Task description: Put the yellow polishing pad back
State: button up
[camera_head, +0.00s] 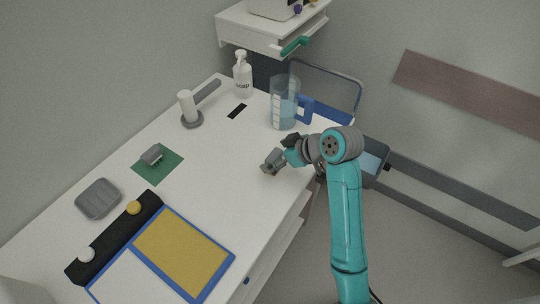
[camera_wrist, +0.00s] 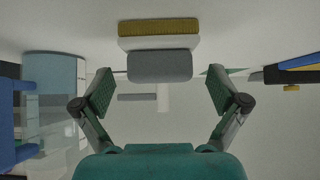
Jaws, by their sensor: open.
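In the wrist view, which is upside down, a block with a yellow pad layer (camera_wrist: 158,27), a white layer (camera_wrist: 158,43) and a grey grip (camera_wrist: 160,66) stands on the table straight ahead. My gripper (camera_wrist: 160,92) is open, with one finger to each side of the grey grip; contact is not visible. In the head view my gripper (camera_head: 273,160) is low over the table, and the block is hard to separate from the fingers. A blue-framed board (camera_head: 213,286) with a yellow area (camera_head: 183,250) and a white area (camera_head: 130,280) lies at the front.
A measuring jug (camera_head: 284,103) stands close behind my gripper. A soap bottle (camera_head: 242,75) and a white post (camera_head: 187,105) are farther back. A green mat (camera_head: 172,166) holds a grey block (camera_head: 152,154). A black strip (camera_head: 108,240) carries yellow and white knobs. The middle tabletop is clear.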

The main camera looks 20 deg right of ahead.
jog(key=v, duration=0.9)
